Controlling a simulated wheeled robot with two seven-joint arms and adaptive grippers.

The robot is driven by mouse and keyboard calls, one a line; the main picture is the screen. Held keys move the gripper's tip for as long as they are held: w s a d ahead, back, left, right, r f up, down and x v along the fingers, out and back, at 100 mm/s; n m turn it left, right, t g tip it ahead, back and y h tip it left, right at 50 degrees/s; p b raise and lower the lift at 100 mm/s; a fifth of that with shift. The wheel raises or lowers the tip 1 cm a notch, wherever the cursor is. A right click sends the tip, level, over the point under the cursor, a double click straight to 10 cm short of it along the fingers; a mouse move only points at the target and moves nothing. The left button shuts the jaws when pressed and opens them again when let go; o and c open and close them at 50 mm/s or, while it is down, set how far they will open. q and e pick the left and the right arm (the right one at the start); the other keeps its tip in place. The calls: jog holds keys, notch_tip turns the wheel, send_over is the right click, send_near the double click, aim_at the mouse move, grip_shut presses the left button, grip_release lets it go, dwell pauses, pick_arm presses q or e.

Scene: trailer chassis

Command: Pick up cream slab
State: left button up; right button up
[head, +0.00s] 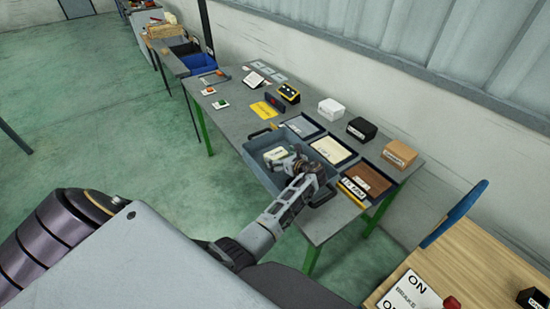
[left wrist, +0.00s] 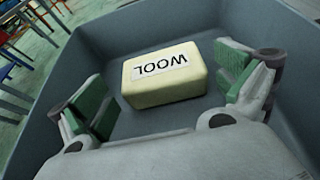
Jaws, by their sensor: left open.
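The cream slab (left wrist: 150,94) is a rounded block with a white label reading WOOL. It lies on the floor of a grey tray (left wrist: 290,38) and also shows in the head view (head: 272,154), partly hidden by my gripper. My left gripper (head: 288,163) reaches into the tray from the front right. In the left wrist view its green-padded fingers (left wrist: 168,90) are spread open, one toward each side of the slab, with gaps between. My right gripper is not in view.
The grey tray's walls surround the slab and gripper. Right of it on the table (head: 230,122) are flat dark-framed panels, one cream (head: 333,150) and one brown (head: 368,179). White (head: 331,109), black (head: 361,129) and tan (head: 399,153) blocks stand behind them. A yellow card (head: 263,110) lies behind the tray.

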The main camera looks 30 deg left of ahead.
pick_arm(q)
jog(key=c, duration=0.8)
jog(key=shift+r, duration=5.05)
